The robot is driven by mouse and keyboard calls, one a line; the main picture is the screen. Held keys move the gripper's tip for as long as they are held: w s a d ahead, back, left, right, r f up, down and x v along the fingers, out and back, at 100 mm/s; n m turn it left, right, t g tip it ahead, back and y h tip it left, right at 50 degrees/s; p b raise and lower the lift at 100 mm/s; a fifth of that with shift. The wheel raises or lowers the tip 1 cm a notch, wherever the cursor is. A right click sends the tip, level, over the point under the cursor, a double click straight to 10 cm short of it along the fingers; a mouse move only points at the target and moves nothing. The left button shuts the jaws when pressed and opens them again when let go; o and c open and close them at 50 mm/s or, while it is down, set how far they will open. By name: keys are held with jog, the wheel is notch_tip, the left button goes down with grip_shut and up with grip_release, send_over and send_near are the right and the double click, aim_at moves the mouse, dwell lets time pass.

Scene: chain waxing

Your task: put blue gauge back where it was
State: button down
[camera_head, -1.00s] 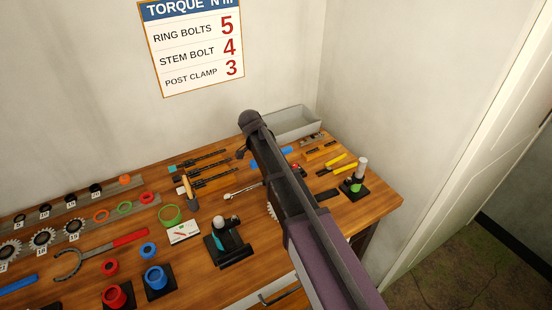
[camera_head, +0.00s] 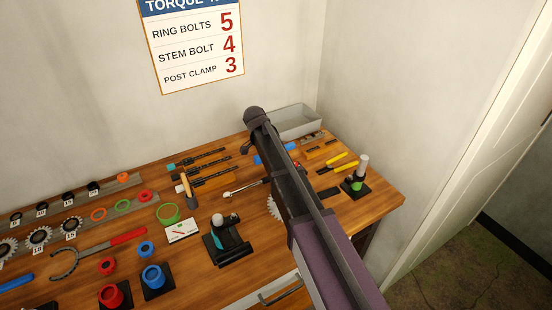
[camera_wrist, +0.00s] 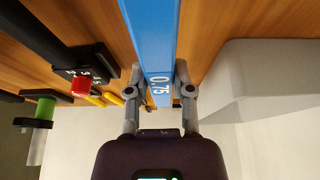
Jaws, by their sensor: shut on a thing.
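The blue gauge, marked 0.75, is a long flat bar. In the wrist view the blue gauge (camera_wrist: 150,35) runs from the top edge down between the fingers of my gripper (camera_wrist: 160,88), which is shut on it. In the head view parts of the blue gauge (camera_head: 262,160) show on both sides of my arm, over the back right of the bench. My arm hides the gripper and the middle of the gauge there. I cannot tell whether the gauge touches the bench.
A grey bin (camera_head: 298,122) stands behind; it is close on the right in the wrist view (camera_wrist: 270,85). A black tool with a red knob (camera_wrist: 82,85) is near on the left. Yellow-handled pliers (camera_head: 343,163) and a green-and-white item on a black base (camera_head: 357,180) lie to the right.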

jog(key=shift+f+b, duration=0.7)
jog(key=shift+f, duration=0.3)
jog(key=shift+f, duration=0.15)
jog(key=shift+c, duration=2.4)
grip_release()
jog(key=shift+r, duration=0.2)
jog(key=p+v, duration=0.3)
jog(key=shift+d, duration=0.1)
jog(key=p+v, duration=0.8)
jog(key=v, duration=0.1)
